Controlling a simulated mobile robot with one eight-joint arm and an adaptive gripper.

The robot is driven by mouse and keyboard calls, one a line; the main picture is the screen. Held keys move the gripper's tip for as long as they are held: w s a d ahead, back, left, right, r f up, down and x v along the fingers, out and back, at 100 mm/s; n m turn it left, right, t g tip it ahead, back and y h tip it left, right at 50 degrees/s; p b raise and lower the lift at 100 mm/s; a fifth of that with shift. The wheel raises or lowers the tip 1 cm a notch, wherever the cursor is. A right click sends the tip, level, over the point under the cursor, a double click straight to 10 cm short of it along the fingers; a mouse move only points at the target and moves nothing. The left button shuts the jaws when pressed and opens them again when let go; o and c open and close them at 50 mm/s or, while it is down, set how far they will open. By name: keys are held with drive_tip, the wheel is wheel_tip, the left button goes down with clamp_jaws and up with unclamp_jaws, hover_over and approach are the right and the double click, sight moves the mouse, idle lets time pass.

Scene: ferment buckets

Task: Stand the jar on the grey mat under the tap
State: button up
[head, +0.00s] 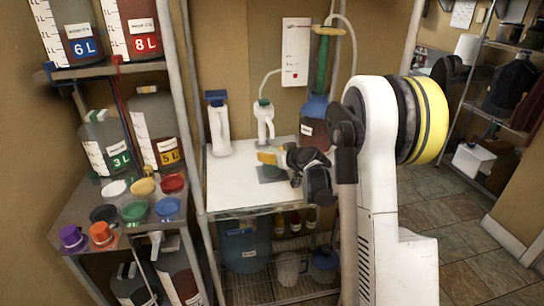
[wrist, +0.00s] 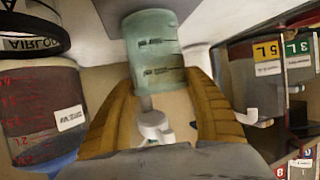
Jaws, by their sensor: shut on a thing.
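The jar (wrist: 153,55) is a greenish, see-through cylinder with dark markings. In the wrist view it stands between the tips of my tan fingers, and my gripper (wrist: 162,85) is shut on it. In the head view my gripper (head: 270,157) is low over the white table, and I cannot make out the jar clearly there. The grey mat (head: 271,174) shows just below the fingers, and its grey surface shows beside the jar in the wrist view (wrist: 110,12). I cannot tell whether the jar touches it. A white fitting (wrist: 152,125) shows between the fingers; I cannot tell whether it is the tap.
A white jug (head: 264,122) with a tube stands behind my gripper. A white bottle (head: 219,130) with a blue top is to its left. A dark reddish vessel (head: 313,132) stands close on the right. The table's front left (head: 228,188) is clear. Colored lids lie on the left shelf.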

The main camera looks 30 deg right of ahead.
drive_tip(key=shift+f, duration=0.1)
drive_tip(key=o, duration=1.4)
